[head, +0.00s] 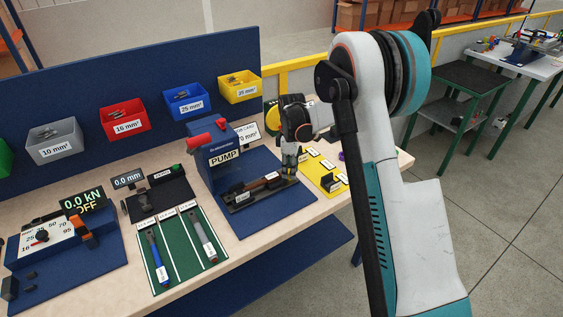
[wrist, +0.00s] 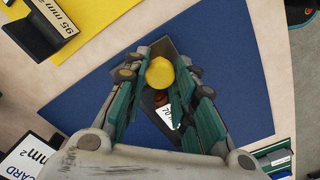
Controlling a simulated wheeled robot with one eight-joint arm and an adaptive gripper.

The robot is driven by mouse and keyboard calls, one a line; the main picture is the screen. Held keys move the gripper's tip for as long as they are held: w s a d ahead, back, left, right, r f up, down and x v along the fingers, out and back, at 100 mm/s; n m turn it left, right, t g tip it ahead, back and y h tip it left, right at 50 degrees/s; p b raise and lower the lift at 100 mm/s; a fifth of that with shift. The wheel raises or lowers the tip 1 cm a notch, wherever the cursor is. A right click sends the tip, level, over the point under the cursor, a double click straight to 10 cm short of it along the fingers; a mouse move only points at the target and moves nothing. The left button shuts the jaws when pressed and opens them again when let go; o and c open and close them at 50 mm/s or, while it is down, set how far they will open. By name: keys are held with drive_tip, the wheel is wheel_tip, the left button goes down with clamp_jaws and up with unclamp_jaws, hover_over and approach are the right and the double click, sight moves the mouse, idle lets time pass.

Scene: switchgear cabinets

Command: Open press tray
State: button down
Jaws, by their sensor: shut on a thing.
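The press (head: 222,155) is a dark blue block labelled PUMP with a red handle, standing on a blue base. Its black tray (head: 238,205) lies low in front of it, with a brownish-red and black part along it and a small white label. My gripper (head: 289,172) points down at the tray's right end. In the wrist view my gripper's fingers (wrist: 160,85) are closed around a round yellow knob (wrist: 160,73), above the blue base (wrist: 235,90). A white label (wrist: 165,115) shows between the fingers. The fingers and hand hide most of the tray there.
A yellow board (head: 318,168) with labelled dies lies right of the press; its corner shows in the wrist view (wrist: 90,30). A green mat (head: 183,245) with two tools lies to the left. Coloured bins (head: 125,118) hang on the back panel.

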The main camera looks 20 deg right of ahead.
drive_tip(key=shift+s+d, duration=0.3)
drive_tip(key=shift+s, duration=0.55)
drive_tip(key=c, duration=1.3)
unclamp_jaws()
wheel_tip(320, 180, up, 12)
